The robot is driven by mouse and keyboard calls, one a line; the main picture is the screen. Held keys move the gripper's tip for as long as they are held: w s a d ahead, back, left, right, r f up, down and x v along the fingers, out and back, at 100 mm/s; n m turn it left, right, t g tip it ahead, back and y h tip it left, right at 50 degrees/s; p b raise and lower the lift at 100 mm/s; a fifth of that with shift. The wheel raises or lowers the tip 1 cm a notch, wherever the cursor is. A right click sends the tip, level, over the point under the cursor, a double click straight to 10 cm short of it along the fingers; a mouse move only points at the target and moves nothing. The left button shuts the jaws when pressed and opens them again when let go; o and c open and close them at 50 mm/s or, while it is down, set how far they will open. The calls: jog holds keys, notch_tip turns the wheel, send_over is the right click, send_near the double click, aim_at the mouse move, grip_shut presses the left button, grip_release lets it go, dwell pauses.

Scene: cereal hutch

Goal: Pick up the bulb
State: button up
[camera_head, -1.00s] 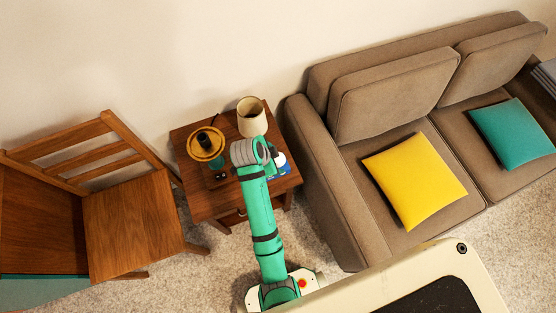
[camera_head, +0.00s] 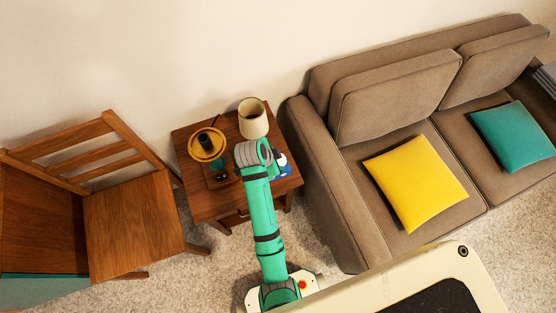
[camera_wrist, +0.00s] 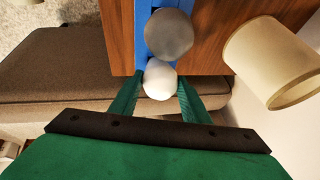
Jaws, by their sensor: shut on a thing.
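My gripper (camera_wrist: 160,84) shows in the wrist view with its two green fingers on either side of a white, rounded bulb (camera_wrist: 159,80). It is shut on this bulb. A grey, rounded bulb-like piece (camera_wrist: 169,35) is just beyond it, over a blue strip or box (camera_wrist: 152,9) on the wooden side table (camera_head: 195,205). In the head view the wrist of my arm covers most of the gripper, and only a bit of white and blue shows to its right.
A cream shade (camera_head: 252,119) stands at the table's back and also shows close on the right in the wrist view (camera_wrist: 270,62). A lamp-like piece with a yellow disc (camera_head: 206,145) stands left. The sofa (camera_head: 325,190) is right, the wooden chair (camera_head: 130,220) left.

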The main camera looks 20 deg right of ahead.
jog(key=shift+r, duration=0.65)
jog(key=s+a+r, duration=0.5)
jog(key=s+r, duration=0.6)
jog(key=s, duration=0.2)
jog(key=shift+r, duration=0.2)
